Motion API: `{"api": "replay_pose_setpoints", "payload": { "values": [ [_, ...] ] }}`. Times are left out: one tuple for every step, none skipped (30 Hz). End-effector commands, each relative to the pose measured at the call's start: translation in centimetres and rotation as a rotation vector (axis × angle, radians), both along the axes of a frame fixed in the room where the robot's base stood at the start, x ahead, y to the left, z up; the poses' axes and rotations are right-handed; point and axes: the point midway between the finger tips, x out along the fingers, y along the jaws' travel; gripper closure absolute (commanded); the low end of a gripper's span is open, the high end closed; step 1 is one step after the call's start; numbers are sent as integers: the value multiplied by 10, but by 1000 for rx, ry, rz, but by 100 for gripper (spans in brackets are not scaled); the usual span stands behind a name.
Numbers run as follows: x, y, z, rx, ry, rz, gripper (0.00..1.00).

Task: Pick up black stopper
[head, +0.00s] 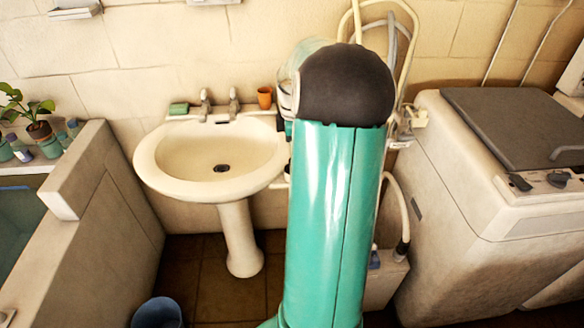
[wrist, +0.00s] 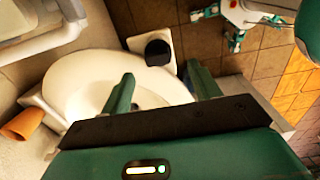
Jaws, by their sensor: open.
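A black rounded piece (wrist: 158,51), which looks like the black stopper, sits on a white square-topped block (wrist: 140,42) in the wrist view. It lies beyond the gap between my fingertips, apart from them. In the head view my arm hides most of that area. A small dark round spot (head: 222,168) shows at the bottom of the white washbasin (head: 160,160); I cannot tell if it is the drain hole or a plug. My gripper (wrist: 160,76) is open and empty, above the basin's edge in the wrist view. In the head view it is hidden behind my arm.
An orange cup (head: 264,97) and a green soap or sponge (head: 179,108) stand on the basin's back ledge near the taps. A washing machine (head: 450,170) is at right, a low wall (head: 100,220) at left. A dark blue bucket (head: 158,313) is on the floor.

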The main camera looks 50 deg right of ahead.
Motion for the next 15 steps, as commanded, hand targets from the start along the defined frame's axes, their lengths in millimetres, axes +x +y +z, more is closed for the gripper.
{"api": "replay_pose_setpoints", "payload": {
  "values": [
    [0, 0, -3, 1, 1, -1, 38],
    [0, -1, -5, 1, 1, -1, 38],
    [0, -1, -8, 1, 1, -1, 38],
    [0, -1, -11, 1, 1, -1, 38],
    [1, -1, -14, 2, 1, -2, 38],
    [2, -1, -20, 2, 1, -1, 38],
    [2, -1, -25, 4, 1, -1, 38],
    [3, -1, -30, 4, 3, -1, 38],
    [4, -1, -37, 3, 1, -1, 38],
    [4, -1, -41, 3, 3, -1, 38],
    [4, -1, -45, 2, 2, -2, 38],
    [4, -1, -49, 2, 1, -2, 38],
    [4, -1, -52, 2, 1, -2, 38],
    [4, -1, -54, 1, 0, -2, 38],
    [4, -1, -55, 1, 0, -1, 38]
  ]
}}
